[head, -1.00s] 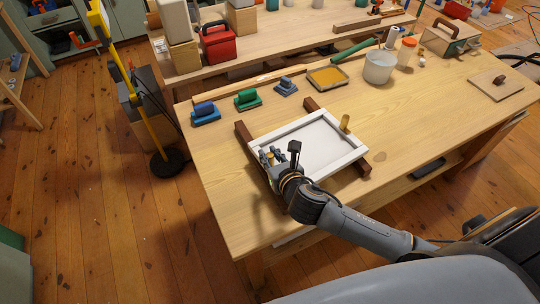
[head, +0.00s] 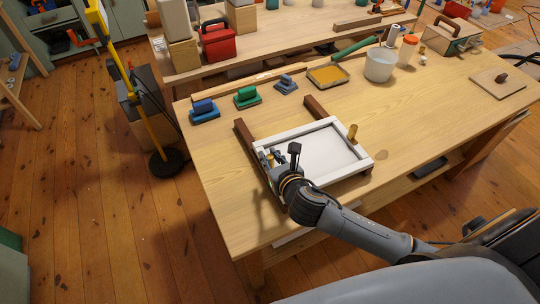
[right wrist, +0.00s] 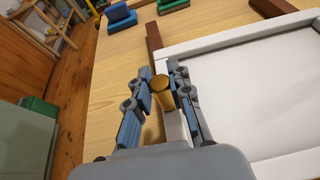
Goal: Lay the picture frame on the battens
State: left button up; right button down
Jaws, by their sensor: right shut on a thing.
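The white picture frame (head: 318,183) lies over two dark brown battens on the workbench, the left batten (head: 243,133) and the right batten (head: 315,107). Their far ends stick out beyond the frame. A brass-coloured knob (head: 352,132) stands on the frame's right side. My right gripper (head: 272,157) is at the frame's left side, shut on a second such knob (right wrist: 162,92), which shows between the fingers in the right wrist view. I cannot tell whether the frame touches the battens. My left gripper is not in view.
A blue block (head: 204,111), a green block (head: 247,96) and a grey-blue block (head: 286,84) stand behind the frame.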

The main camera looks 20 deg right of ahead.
jog(key=c, duration=1.1)
grip_release()
jog(key=shift+c, duration=0.2)
jog(key=shift+s+r, duration=0.1)
jog(key=shift+s, duration=0.35)
jog(key=v, duration=1.1)
jog(key=shift+r, duration=0.1)
